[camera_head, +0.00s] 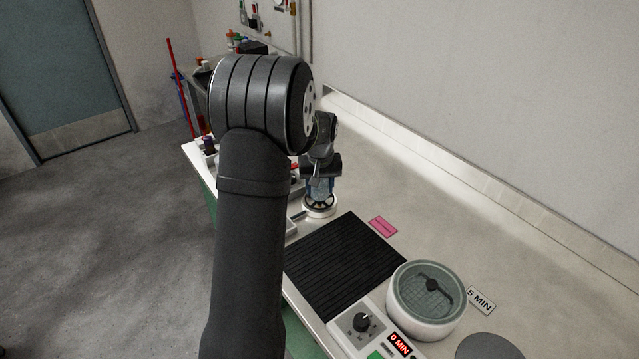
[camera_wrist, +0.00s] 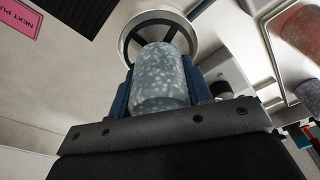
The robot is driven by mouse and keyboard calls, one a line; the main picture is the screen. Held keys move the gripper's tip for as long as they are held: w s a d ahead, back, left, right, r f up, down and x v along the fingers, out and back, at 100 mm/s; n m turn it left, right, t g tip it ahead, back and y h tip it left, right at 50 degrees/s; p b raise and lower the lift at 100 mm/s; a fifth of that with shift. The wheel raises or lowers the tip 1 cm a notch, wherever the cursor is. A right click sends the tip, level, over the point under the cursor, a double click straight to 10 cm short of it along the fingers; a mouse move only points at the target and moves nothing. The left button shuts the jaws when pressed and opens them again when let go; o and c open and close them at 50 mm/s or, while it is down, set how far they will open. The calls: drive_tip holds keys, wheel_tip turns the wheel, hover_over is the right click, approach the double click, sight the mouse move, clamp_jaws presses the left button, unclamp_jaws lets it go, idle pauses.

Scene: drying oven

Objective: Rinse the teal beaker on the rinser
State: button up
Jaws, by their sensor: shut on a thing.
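The teal beaker (camera_wrist: 160,72) looks pale blue-grey and translucent, with many light specks like droplets on its wall. My gripper (camera_wrist: 160,92) is shut on it, with one blue finger on each side. In the head view my gripper (camera_head: 320,183) holds the beaker over the rinser (camera_head: 320,211), a round white base with a dark spoked top. The rinser's metal ring and black spokes (camera_wrist: 136,41) also show just beyond the beaker in the wrist view. I cannot tell whether the beaker touches the spokes or which way its mouth faces.
A black ribbed mat (camera_head: 343,265) lies in front of the rinser, beside a pink label (camera_head: 383,227). A round drying oven (camera_head: 428,292) and a control box reading 0 MIN (camera_head: 365,325) stand nearer. My arm hides part of the bench's left side.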

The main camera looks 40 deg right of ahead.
drive_tip(key=shift+f, duration=0.4)
drive_tip(key=shift+f, duration=0.85)
idle(1.9)
drive_tip(key=shift+r, duration=0.15)
idle(1.2)
drive_tip(key=shift+r, duration=1.8)
drive_tip(key=shift+r, duration=0.1)
drive_tip(key=shift+r, duration=1.35)
